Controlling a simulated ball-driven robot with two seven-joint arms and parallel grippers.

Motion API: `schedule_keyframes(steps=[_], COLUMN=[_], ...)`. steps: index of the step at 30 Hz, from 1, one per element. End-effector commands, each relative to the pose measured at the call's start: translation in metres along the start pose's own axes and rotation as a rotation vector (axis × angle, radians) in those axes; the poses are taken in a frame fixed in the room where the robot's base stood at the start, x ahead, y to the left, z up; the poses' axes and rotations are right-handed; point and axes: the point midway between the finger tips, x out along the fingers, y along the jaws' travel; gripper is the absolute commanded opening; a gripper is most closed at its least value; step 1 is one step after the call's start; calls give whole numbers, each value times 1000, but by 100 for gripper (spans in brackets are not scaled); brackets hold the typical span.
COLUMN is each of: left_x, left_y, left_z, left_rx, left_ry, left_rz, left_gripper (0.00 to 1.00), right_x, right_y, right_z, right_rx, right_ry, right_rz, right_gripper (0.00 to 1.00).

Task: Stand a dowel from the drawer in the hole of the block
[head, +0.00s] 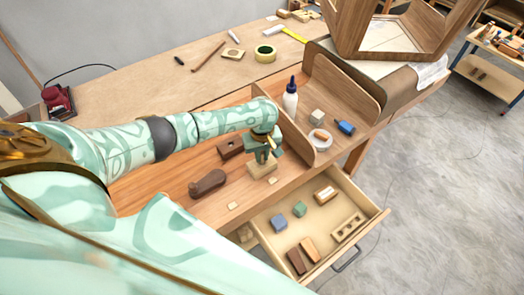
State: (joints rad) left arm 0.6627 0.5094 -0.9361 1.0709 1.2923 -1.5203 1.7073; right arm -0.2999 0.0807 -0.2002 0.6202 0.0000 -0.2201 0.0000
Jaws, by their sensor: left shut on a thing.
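My left gripper (262,156) points down just above a pale wooden block (261,171) on the bench. It is shut on a small brownish thing, probably a dowel, mostly hidden by the fingers. I cannot tell whether that thing is in the hole, as the gripper covers the block's top. The drawer (285,238) is pulled out at the bench front. In it lie a pale piece (325,195), a holed pale rack (347,227), a blue cube (278,222), a teal cube (299,208) and brown pieces (309,250). My right gripper is out of view.
A dark block (230,147) and a brown plane-like tool (208,184) lie left of the gripper. A glue bottle (290,97) and upright wooden panel (297,120) stand behind it to the right.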

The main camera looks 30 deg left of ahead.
Motion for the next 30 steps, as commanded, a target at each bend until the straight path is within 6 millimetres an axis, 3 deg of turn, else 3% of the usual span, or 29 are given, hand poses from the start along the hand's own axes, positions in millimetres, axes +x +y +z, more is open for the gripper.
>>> schedule_keyframes(steps=[30], left_x=[9], left_y=[0], left_z=[0], left_rx=[1], left_ry=[-1], left_rz=[0], left_gripper=[0], right_x=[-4], right_y=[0], right_z=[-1], right_rx=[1], right_ry=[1], right_rz=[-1], right_gripper=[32])
